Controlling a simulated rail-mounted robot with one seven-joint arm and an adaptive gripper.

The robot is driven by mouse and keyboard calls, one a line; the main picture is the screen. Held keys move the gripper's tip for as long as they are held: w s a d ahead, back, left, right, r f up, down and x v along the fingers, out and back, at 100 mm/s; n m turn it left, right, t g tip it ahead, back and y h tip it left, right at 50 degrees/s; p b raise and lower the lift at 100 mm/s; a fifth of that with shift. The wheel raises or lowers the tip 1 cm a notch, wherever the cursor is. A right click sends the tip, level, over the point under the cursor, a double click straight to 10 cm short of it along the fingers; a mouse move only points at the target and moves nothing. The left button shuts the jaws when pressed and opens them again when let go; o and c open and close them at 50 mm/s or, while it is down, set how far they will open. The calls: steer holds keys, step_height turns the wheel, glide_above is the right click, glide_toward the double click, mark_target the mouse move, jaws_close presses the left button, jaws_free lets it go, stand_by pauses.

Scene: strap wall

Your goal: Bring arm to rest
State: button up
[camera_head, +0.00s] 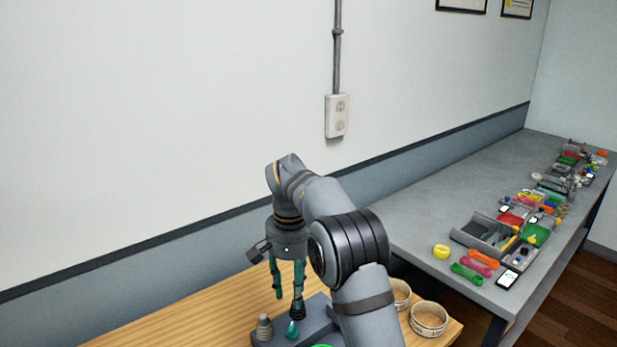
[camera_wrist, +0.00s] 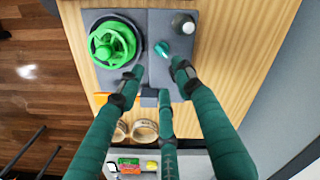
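My gripper (camera_head: 288,304) hangs pointing down over the wooden table, its teal fingers spread apart. In the wrist view my gripper (camera_wrist: 160,82) shows its fingers apart with nothing held between them. Below it is a grey base plate (camera_head: 315,312), also in the wrist view (camera_wrist: 157,18). On the plate stand a small teal piece (camera_wrist: 162,48), a grey rounded peg (camera_head: 264,326) and a bright green wheel-like part (camera_wrist: 113,42). The teal piece (camera_head: 292,330) lies just under the fingertips in the head view. My arm hides part of the plate.
Round tan containers (camera_head: 428,318) stand on the wooden table (camera_head: 180,325) to the right. A grey bench (camera_head: 430,215) along the wall carries many small tools, trays and coloured parts. A wall outlet (camera_head: 337,115) is behind the arm. The table's left side is clear.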

mark_target(293, 327)
step_height(293, 327, down, 11)
steer(key=shift+f, duration=0.2)
steer(key=shift+r, duration=0.1)
stand_by(0.4)
